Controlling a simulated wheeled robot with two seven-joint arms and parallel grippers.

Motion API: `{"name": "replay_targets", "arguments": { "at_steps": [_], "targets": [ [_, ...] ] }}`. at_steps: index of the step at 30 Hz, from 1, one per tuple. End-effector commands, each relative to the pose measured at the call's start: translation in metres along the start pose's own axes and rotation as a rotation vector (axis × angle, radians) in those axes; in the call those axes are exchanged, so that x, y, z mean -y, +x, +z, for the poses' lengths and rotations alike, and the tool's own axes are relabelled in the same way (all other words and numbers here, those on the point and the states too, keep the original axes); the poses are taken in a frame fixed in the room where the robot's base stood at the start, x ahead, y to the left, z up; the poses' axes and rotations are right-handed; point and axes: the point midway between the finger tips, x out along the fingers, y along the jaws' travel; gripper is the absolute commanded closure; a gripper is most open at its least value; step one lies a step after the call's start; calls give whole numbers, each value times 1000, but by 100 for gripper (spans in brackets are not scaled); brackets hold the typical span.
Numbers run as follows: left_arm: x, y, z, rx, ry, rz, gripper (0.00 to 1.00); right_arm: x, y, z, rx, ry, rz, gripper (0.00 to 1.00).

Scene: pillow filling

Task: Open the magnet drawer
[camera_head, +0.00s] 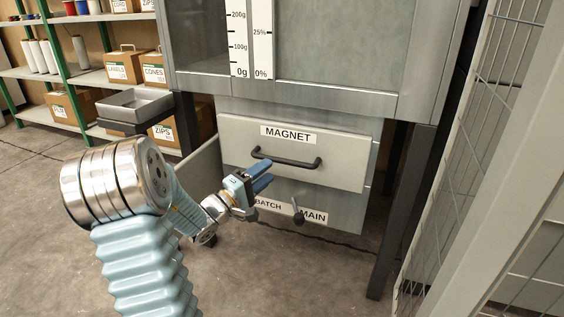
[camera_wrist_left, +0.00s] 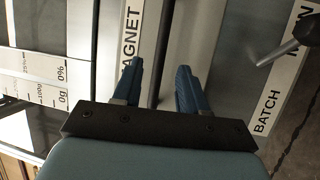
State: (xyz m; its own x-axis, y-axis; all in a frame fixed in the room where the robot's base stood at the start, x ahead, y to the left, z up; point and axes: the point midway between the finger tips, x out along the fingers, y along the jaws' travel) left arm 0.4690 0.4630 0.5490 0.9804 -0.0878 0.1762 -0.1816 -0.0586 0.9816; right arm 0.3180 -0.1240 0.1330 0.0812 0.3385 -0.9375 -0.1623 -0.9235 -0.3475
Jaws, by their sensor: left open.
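The magnet drawer (camera_head: 345,155) has a pale grey front with a MAGNET label (camera_head: 287,134), and a black bar handle (camera_head: 290,163) below the label. My left gripper (camera_head: 265,174) is open, with its blue fingers close to the left part of the handle in the head view. In the left wrist view the two fingers (camera_wrist_left: 158,78) are apart, and a dark bar, probably the handle (camera_wrist_left: 161,45), shows between them. I cannot tell whether they touch it. The MAGNET label also shows in the wrist view (camera_wrist_left: 131,38). My right gripper is out of view.
Below the drawer is a panel labelled BATCH and MAIN (camera_head: 340,216) with a small lever (camera_head: 298,211). A scaled hopper (camera_head: 340,45) is above. Shelves with boxes (camera_head: 123,66) stand at left, a wire fence (camera_head: 480,110) at right. Floor in front is clear.

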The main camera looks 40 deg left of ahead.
Motion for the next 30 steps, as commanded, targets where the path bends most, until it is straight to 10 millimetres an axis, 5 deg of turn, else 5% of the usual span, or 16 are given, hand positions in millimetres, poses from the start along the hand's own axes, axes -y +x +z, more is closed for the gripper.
{"name": "replay_targets", "arguments": {
  "at_steps": [9, 22, 30],
  "targets": [
    [1, 59, 1, 3, -2, -1, 58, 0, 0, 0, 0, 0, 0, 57],
    [1, 70, 1, 2, -2, -2, 58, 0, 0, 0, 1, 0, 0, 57],
    [1, 70, 1, 2, -2, -2, 99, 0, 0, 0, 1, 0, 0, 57]
  ]
}}
